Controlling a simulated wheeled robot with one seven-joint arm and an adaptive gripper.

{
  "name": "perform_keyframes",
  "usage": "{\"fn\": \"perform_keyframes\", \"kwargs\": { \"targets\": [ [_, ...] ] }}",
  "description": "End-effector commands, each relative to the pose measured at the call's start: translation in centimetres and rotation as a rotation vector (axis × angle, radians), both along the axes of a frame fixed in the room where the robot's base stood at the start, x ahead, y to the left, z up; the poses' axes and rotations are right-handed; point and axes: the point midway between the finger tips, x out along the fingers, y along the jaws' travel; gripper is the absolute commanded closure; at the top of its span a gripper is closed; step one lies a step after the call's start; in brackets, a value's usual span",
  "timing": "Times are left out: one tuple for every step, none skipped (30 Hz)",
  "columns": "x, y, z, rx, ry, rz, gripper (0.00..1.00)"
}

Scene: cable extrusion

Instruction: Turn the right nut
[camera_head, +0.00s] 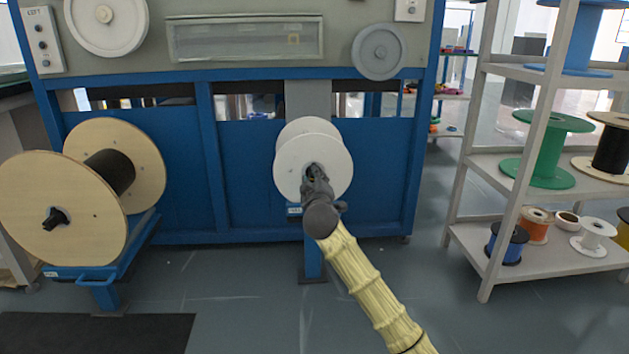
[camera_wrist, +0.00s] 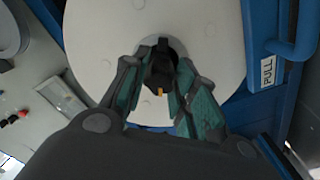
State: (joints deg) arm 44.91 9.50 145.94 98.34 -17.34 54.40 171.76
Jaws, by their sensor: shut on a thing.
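A white spool (camera_head: 287,170) sits on a blue stand in front of the blue machine, near the middle of the head view. My arm reaches to it, and my gripper (camera_head: 314,172) is at the centre of its face. In the wrist view the white spool (camera_wrist: 205,40) fills the upper middle. The black nut (camera_wrist: 161,72) is at the hub, and my gripper (camera_wrist: 160,88) has its two green-padded fingers on either side of it, shut on it. The fingers and arm partly hide the nut in the head view.
A wooden-flanged spool (camera_head: 60,210) with its own black nut (camera_head: 55,218) stands at the left. A shelf (camera_head: 490,235) with coloured spools stands at the right. A blue handle marked PULL (camera_wrist: 296,48) is beside the white spool. The floor (camera_head: 240,300) in front is clear.

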Motion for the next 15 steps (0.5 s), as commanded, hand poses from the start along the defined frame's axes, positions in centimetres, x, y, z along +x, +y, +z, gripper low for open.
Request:
{"fn": "perform_keyframes", "kwargs": {
  "targets": [
    [-0.02, 0.05, -0.1, 0.0, 0.001, 0.001, 0.96],
    [-0.02, 0.05, -0.1, 0.0, 0.001, 0.001, 0.96],
    [-0.02, 0.05, -0.09, 0.0, 0.001, 0.001, 0.65],
    [-0.02, 0.05, -0.09, 0.0, 0.001, 0.001, 0.59],
    [-0.02, 0.04, -0.08, 0.0, 0.001, 0.001, 0.54],
    [-0.01, 0.04, -0.07, 0.0, 0.001, 0.001, 0.51],
    [-0.01, 0.04, -0.06, 0.0, 0.001, 0.001, 0.51],
    [-0.01, 0.04, -0.05, 0.0, 0.001, 0.001, 0.51],
    [-0.01, 0.03, -0.04, 0.0, 0.001, 0.001, 0.51],
    [-0.01, 0.04, -0.03, 0.0, 0.001, 0.001, 0.51],
    [-0.01, 0.03, -0.02, -0.001, 0.0, 0.0, 0.51],
    [-0.01, 0.03, -0.01, -0.001, 0.0, 0.0, 0.51],
    [-0.01, 0.03, -0.01, -0.001, 0.0, 0.0, 0.51],
    [-0.01, 0.03, 0.0, 0.0, 0.0, 0.0, 0.51],
    [-0.06, 0.02, 0.0, 0.0, 0.0, 0.0, 0.51]
  ]
}}
